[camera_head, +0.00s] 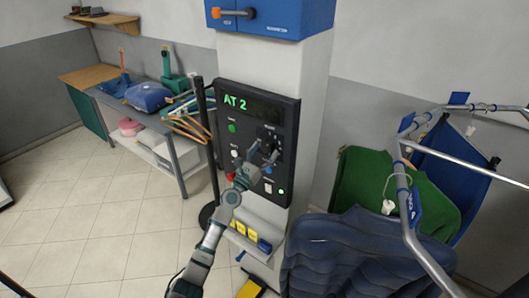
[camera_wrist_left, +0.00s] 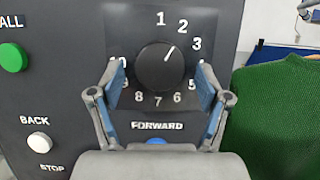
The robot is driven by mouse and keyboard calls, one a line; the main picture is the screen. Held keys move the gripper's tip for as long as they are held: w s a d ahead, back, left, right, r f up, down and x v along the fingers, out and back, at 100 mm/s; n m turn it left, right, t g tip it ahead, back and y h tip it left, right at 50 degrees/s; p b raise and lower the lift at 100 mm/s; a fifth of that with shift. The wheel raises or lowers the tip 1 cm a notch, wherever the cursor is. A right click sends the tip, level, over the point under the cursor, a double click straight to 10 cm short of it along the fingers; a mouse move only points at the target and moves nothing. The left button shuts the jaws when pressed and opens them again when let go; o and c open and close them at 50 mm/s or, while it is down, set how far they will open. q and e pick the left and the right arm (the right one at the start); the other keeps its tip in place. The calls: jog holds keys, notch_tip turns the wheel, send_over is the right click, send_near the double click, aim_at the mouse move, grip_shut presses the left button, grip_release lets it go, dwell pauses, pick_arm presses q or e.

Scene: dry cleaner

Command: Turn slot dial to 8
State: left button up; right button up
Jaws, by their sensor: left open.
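The slot dial (camera_wrist_left: 162,66) is a round black knob with a white pointer line, ringed by white numbers on a dark panel. Its pointer is directed up and right, toward the 2. My left gripper (camera_wrist_left: 160,88) is open, with one finger on each side of the dial's lower half; I cannot tell whether they touch it. The fingers partly cover the numbers at the left and right. In the head view my left gripper (camera_head: 262,154) is in front of the control panel (camera_head: 236,133), whose green display (camera_head: 235,102) reads "AT 2". My right gripper is not in view.
A green button (camera_wrist_left: 13,57) and a white BACK button (camera_wrist_left: 38,143) are left of the dial. A blue FORWARD button (camera_wrist_left: 156,141) is below it. Garments, including a green one (camera_head: 365,180), hang on a metal rail (camera_head: 403,180) at right. Floor is clear at left.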

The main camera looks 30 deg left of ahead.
pick_arm(q)
jog(key=shift+a, duration=0.3)
jog(key=shift+c, duration=0.8)
jog(key=shift+f, duration=0.1)
jog(key=c, duration=0.4)
jog(key=shift+d, duration=0.2)
jog(key=c, duration=0.6)
